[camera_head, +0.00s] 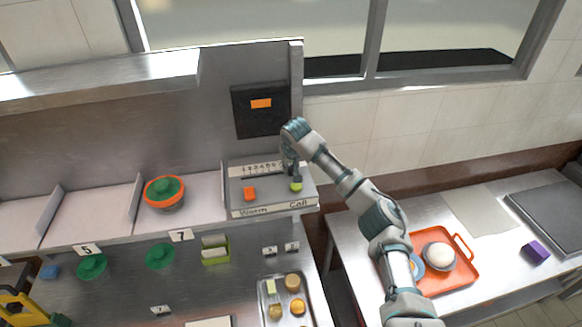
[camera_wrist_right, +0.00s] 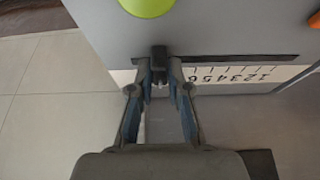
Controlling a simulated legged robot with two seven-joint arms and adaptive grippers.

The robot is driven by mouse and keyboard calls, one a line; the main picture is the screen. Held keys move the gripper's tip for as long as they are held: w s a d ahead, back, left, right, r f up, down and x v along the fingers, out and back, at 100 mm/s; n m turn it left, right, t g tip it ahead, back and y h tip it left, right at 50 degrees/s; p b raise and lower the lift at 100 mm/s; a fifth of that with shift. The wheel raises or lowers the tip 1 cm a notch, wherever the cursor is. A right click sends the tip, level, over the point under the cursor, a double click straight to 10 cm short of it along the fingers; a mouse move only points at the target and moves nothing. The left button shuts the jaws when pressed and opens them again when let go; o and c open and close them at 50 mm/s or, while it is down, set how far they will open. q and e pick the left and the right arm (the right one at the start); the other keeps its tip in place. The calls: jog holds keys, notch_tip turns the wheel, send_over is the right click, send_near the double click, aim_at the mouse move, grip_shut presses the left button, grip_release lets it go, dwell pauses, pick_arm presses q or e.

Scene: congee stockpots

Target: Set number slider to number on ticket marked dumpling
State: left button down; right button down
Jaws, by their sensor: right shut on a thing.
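The number slider's scale (camera_head: 262,168) runs along the back of a grey box labelled Warm and Call. It also shows upside down in the right wrist view (camera_wrist_right: 235,74). The slider's dark knob (camera_wrist_right: 158,58) sits in a slot at the end of the scale past the 6; its exact number is hidden by the fingers. My right gripper (camera_wrist_right: 160,78) is shut on this knob; in the head view it is over the box's right part (camera_head: 291,172). I cannot pick out a ticket marked dumpling.
An orange button (camera_head: 249,194) and a green button (camera_head: 296,187) sit on the box. A black panel (camera_head: 262,109) hangs behind. Green-lidded bowls, cards 5 (camera_head: 87,250) and 7 (camera_head: 181,235), and a green card holder (camera_head: 216,256) are left. An orange tray (camera_head: 459,279) is right.

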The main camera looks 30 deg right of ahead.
aim_at(280, 173)
jog(key=shift+w+a, duration=0.15)
jog(key=shift+a, duration=0.45)
jog(key=shift+w+a, duration=0.15)
jog(key=shift+a, duration=0.45)
jog(key=shift+w+a, duration=0.1)
jog(key=shift+a, duration=0.25)
jog(key=c, duration=1.1)
grip_release()
jog(key=shift+r, duration=0.1)
jog(key=shift+d, duration=0.4)
jog(key=shift+s+d, duration=0.15)
jog(key=shift+s, duration=0.05)
jog(key=shift+d+r, duration=0.1)
jog(key=shift+d, duration=0.05)
pick_arm(q)
jog(key=shift+w+a, duration=0.1)
jog(key=shift+a, duration=0.55)
pick_arm(e)
jog(key=v, duration=1.1)
jog(key=shift+s+r, duration=0.1)
jog(key=shift+r, duration=0.15)
